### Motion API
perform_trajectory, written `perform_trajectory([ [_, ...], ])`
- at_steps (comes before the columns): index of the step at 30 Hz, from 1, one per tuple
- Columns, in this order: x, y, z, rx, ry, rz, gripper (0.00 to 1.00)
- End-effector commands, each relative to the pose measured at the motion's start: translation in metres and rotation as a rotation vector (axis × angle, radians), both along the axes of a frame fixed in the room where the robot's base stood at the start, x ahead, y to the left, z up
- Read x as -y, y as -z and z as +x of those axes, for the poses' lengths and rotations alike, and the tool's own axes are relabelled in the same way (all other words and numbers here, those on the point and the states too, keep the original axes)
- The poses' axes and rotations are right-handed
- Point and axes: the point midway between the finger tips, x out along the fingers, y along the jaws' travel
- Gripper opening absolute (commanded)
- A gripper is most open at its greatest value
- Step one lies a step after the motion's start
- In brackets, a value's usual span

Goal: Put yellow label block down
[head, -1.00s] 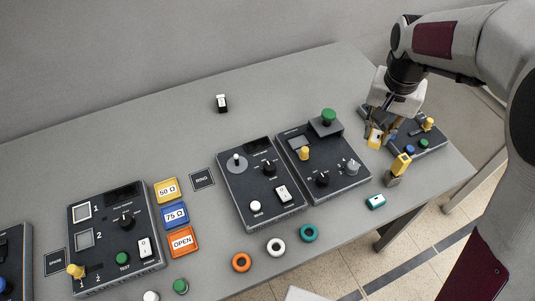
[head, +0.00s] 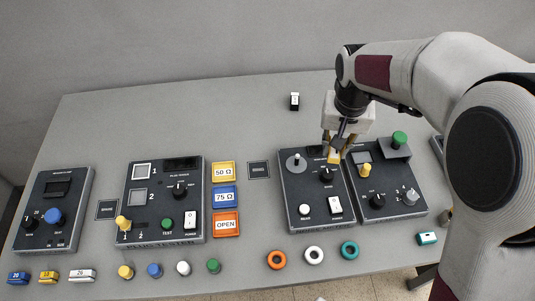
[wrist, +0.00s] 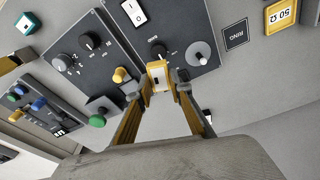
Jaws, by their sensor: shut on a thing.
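My gripper (head: 339,143) is shut on a yellow label block (head: 333,157). It holds the block over the upper right of the panel with the grey round dial (head: 297,163), near the gap to the panel on its right. In the wrist view, the yellow label block (wrist: 157,74) with a pale face sits between the two fingertips (wrist: 160,82), in front of that panel's black knob. I cannot tell how high the block is. Another yellow block (head: 48,277) lies at the front left of the table, between a blue block (head: 19,277) and a white block (head: 82,275).
Yellow 50 Ω (head: 223,172), blue 75 Ω and orange OPEN plates stand left of a dark RING square (head: 259,170). A panel with a green knob (head: 399,138) is close right of my gripper. A black-and-white block (head: 294,101) is behind. The back left table is clear.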

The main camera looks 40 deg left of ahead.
Motion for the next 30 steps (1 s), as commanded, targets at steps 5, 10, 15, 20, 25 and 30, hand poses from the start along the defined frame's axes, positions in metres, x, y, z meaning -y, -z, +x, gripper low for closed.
perform_trajectory([
  [5, -0.044, 0.010, -0.026, -0.001, -0.128, -0.001, 0.03],
  [10, -0.083, 0.019, -0.053, -0.001, -0.255, -0.001, 0.03],
  [15, -0.117, 0.026, -0.078, -0.001, -0.374, -0.002, 0.03],
  [20, -0.144, 0.031, -0.096, -0.002, -0.482, 0.000, 0.03],
  [25, -0.162, 0.030, -0.097, -0.001, -0.572, -0.001, 0.03],
  [30, -0.169, 0.024, -0.094, -0.002, -0.639, -0.001, 0.03],
])
